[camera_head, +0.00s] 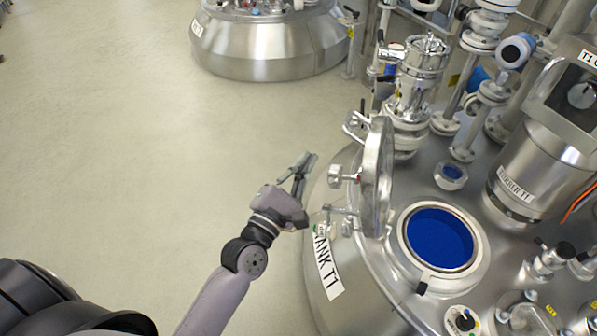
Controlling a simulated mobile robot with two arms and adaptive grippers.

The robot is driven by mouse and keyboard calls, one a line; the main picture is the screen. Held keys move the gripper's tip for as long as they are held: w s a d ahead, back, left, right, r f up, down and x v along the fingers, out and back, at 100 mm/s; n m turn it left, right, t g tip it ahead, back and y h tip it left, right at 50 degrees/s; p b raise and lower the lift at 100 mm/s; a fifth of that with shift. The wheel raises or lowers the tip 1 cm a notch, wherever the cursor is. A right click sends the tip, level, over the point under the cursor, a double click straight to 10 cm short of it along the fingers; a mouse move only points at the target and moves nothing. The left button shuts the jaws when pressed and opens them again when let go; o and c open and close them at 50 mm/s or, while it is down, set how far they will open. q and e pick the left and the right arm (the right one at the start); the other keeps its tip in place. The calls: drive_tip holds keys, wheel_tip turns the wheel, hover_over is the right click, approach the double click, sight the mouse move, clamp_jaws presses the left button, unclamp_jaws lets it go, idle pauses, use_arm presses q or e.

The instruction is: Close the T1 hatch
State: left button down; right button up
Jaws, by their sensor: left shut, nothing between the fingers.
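The T1 hatch lid (378,176) is a round steel cover standing upright, swung open at the left side of its opening. The hatch opening (440,240) is a round port with a steel rim and blue inside, uncovered on top of tank T1 (345,265). My left gripper (307,160) is shut and empty, to the left of the lid and apart from it, by the tank's left edge. My right gripper is not in view.
Pipes and a valve column (418,85) stand behind the lid. A motor housing (540,170) stands right of the opening, with small fittings (465,318) in front. Another tank (270,45) is at the back. The floor to the left is clear.

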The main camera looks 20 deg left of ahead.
use_arm(q)
drive_tip(key=w+d+r, duration=0.3)
drive_tip(key=w, duration=0.1)
drive_tip(key=shift+w+d+r, duration=0.15)
drive_tip(key=shift+w+r, duration=0.15)
drive_tip(key=shift+r, duration=0.05)
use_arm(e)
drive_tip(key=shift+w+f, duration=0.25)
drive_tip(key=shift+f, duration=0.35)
use_arm(q)
drive_tip(key=shift+w+r+p, duration=0.1)
drive_tip(key=shift+p, duration=0.2)
